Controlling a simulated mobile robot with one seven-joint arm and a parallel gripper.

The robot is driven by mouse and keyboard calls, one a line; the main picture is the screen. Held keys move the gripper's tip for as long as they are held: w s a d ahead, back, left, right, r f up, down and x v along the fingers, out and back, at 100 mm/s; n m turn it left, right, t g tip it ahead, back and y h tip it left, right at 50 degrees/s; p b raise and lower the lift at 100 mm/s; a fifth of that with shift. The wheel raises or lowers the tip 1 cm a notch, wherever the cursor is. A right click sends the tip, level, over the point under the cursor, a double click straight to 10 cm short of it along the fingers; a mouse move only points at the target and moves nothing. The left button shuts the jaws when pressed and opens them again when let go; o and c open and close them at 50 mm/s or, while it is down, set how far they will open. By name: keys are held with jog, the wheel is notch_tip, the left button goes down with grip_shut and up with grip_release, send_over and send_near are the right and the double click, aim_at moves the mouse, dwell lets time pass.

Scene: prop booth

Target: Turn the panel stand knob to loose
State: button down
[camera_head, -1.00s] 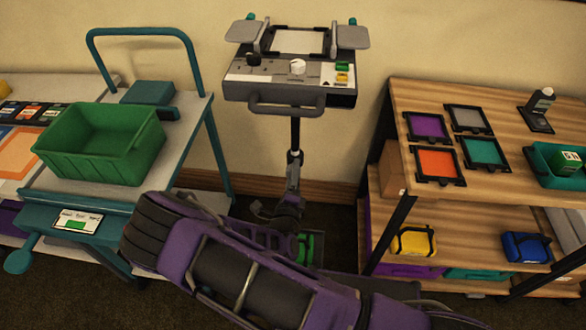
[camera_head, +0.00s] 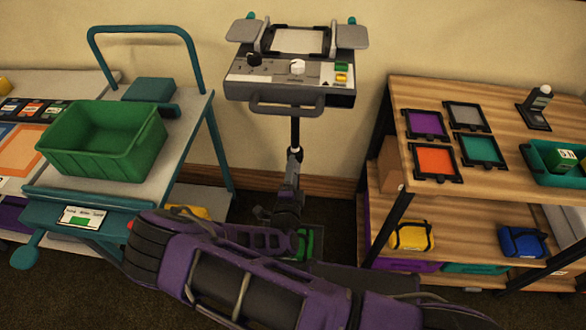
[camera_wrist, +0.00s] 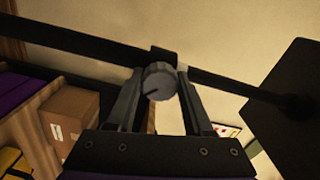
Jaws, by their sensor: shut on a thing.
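The panel stand (camera_head: 290,95) stands against the wall, its grey control panel on a dark pole. In the wrist view a round grey knob (camera_wrist: 158,80) with a dark pointer line, pointing down and left, sits at the dark pole (camera_wrist: 95,45). My gripper (camera_wrist: 158,78) is shut on this knob, a finger on either side. In the head view my gripper (camera_head: 292,160) is at the pole below the panel, and the knob cannot be made out there. Any loose or tight marking is not readable.
A cart with a green bin (camera_head: 103,140) stands at left. A wooden shelf (camera_head: 400,178) with coloured frames, a yellow case (camera_head: 411,236) and a blue case (camera_head: 522,242) stands at right. A cardboard box (camera_wrist: 70,112) shows in the wrist view.

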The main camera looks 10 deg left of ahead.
jog(key=shift+c, duration=1.5)
grip_release()
jog(key=s+d, duration=0.1)
jog(key=s, duration=1.6)
jog(key=shift+s, duration=0.25)
jog(key=shift+w, duration=0.1)
